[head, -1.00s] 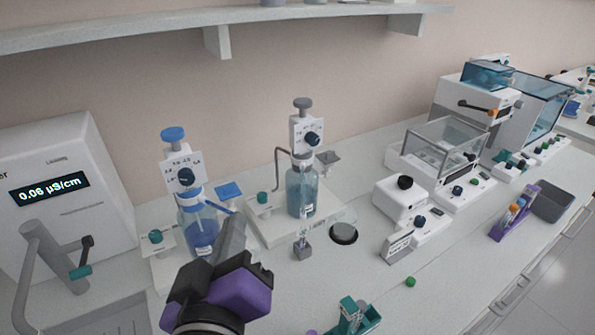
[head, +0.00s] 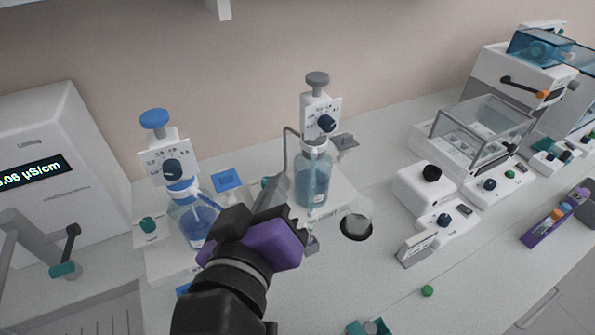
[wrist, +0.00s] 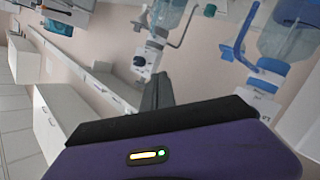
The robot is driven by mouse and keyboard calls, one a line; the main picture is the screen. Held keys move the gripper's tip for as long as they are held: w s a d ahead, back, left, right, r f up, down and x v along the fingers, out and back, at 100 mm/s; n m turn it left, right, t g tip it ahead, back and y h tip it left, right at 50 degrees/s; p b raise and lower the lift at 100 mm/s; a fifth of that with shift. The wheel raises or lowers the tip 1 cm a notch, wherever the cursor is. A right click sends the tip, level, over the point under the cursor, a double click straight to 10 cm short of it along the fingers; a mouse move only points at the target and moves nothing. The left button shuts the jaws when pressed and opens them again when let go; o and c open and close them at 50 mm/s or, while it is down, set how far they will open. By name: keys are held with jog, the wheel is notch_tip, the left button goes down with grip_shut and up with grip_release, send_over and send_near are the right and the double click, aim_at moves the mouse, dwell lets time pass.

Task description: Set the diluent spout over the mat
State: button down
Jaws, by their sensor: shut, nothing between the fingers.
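The diluent dispenser is a clear bottle (head: 312,180) with a grey plunger and a white head with a dark knob. Its thin grey spout (head: 286,150) bends out to the left of the bottle and hangs down. A dark round mat (head: 356,226) lies right of the bottle, partly under a clear dish; the spout is not over it. In the wrist view my shut, empty fingers (wrist: 158,90) point toward the dispensers, which appear upside down.
A blue-topped dispenser bottle (head: 194,218) stands close on the left, with its blue spout (wrist: 238,45) near in the wrist view. A conductivity meter (head: 60,170) is far left. White instruments (head: 440,200) stand right. A green cap (head: 428,291) lies on the bench.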

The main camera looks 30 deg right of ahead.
aim_at(313, 180)
jog(key=w+d+f+p, duration=0.3)
jog(key=w+d+f, duration=0.2)
jog(key=w+d, duration=0.1)
jog(key=shift+w+d+f, duration=0.15)
jog(key=shift+d, duration=0.7)
jog(key=shift+d, duration=0.1)
